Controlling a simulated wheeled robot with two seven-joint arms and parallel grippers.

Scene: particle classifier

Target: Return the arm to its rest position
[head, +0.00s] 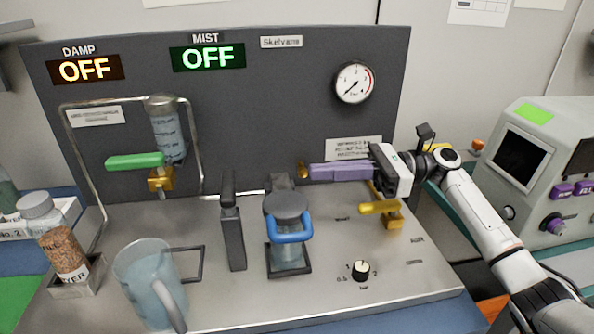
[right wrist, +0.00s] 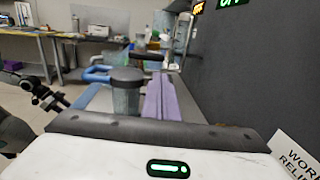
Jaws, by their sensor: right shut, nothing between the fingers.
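My right arm (head: 478,210) reaches in from the lower right of the head view. Its white gripper body is in front of the grey panel. Its long purple fingers, the right gripper (head: 312,172), point left and are shut together with nothing held. In the right wrist view the fingers (right wrist: 160,78) lie side by side, pointing away from the camera. A small brass fitting (head: 303,171) is at or just past the fingertips; I cannot tell whether they touch. My left gripper does not show in the head view.
Below the right gripper is a yellow valve handle (head: 378,207). A grey-lidded vessel with a blue handle (head: 290,237) stands left of it. A pitcher (head: 145,275), a jar (head: 58,240) and a green handle (head: 135,161) are further left. A grey instrument (head: 545,175) stands at right.

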